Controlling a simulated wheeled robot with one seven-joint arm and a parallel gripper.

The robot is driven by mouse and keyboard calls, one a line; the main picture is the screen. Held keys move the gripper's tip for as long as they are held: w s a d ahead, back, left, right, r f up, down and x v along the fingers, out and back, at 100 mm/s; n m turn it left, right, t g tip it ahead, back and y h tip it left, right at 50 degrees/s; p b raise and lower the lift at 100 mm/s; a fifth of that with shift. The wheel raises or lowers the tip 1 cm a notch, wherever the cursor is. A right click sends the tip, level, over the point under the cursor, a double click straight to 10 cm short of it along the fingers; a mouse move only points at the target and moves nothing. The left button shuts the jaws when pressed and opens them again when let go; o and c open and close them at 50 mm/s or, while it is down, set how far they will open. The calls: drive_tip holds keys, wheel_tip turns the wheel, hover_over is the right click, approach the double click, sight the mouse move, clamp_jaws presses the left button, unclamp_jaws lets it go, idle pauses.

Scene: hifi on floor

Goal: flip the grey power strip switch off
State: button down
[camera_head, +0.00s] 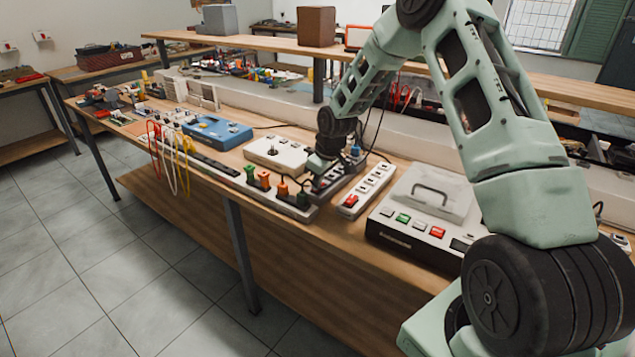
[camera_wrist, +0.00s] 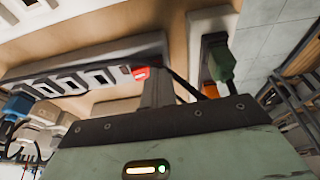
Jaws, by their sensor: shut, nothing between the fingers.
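The grey power strip (camera_wrist: 60,75) lies on the bench with a row of sockets and a red switch (camera_wrist: 141,73) at one end. In the head view the strip (camera_head: 337,184) is partly hidden by my gripper (camera_head: 317,183), which points down over its near end. In the wrist view my gripper (camera_wrist: 157,92) is shut and empty, with its tip right beside the red switch. I cannot tell whether it touches the switch. A blue plug (camera_wrist: 18,105) sits at the strip's other end.
A white strip with a red switch (camera_head: 350,201) lies just to the right. A long strip with green and orange plugs (camera_head: 264,180) runs along the front edge. A white box with a handle (camera_head: 425,195) stands further right. A shelf (camera_head: 270,43) runs behind.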

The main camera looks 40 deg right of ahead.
drive_tip(key=shift+w+d+r+p, duration=0.15)
drive_tip(key=shift+d+p, duration=0.05)
drive_tip(key=shift+d, duration=0.15)
drive_tip(key=shift+w+d+r+p, duration=0.1)
drive_tip(key=shift+d+p, duration=0.1)
drive_tip(key=shift+d, duration=0.15)
drive_tip(key=shift+r, duration=0.15)
drive_tip(key=r+p, duration=0.3)
drive_tip(key=r, duration=0.1)
drive_tip(key=shift+a, duration=0.35)
drive_tip(key=s+a+r+b, duration=0.1)
drive_tip(key=s+r, duration=0.3)
drive_tip(key=r, duration=0.4)
drive_tip(key=shift+a+r+b, duration=0.25)
drive_tip(key=shift+r+b, duration=0.15)
drive_tip(key=shift+b, duration=0.2)
